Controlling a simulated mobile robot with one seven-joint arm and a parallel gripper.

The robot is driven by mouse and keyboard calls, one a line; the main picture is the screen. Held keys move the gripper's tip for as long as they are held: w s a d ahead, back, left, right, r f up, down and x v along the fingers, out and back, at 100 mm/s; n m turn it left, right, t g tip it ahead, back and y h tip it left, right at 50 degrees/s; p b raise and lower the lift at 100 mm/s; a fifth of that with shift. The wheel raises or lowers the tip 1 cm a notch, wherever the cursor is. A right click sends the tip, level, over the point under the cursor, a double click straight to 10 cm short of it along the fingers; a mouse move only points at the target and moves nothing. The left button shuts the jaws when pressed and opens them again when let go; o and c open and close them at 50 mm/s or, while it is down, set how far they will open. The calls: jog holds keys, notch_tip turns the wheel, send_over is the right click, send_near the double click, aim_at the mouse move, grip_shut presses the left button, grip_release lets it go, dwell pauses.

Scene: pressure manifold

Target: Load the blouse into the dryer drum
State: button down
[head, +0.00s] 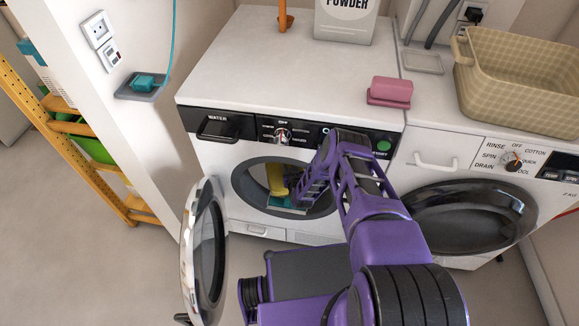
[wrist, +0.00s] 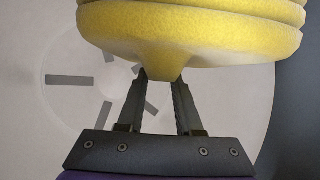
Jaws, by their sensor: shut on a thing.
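The yellow folded blouse (wrist: 190,30) is between the fingertips of my gripper (wrist: 160,85), which is shut on its lower edge. In the head view the yellow blouse (head: 276,179) shows inside the round opening of the dryer drum (head: 250,190), partly behind my purple arm. In the wrist view the pale drum back wall (wrist: 60,110) with dark slots lies behind it. The dryer door (head: 207,250) stands wide open to the left. My fingers are hidden in the head view.
A teal piece (head: 284,203) lies at the lower lip of the drum opening. The washer (head: 465,215) on the right has its door shut. A pink box (head: 390,91), a powder box (head: 345,20) and a wicker basket (head: 520,85) stand on top. A yellow ladder shelf (head: 75,150) is at far left.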

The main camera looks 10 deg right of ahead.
jog(key=shift+f, duration=0.4)
jog(key=c, duration=0.6)
grip_release()
jog(key=shift+o, duration=0.2)
jog(key=shift+r, duration=0.1)
jog(key=shift+r, duration=0.2)
jog(key=p+v, duration=0.3)
jog(key=v, duration=0.9)
jog(key=shift+r, duration=0.35)
jog(key=shift+d, duration=0.1)
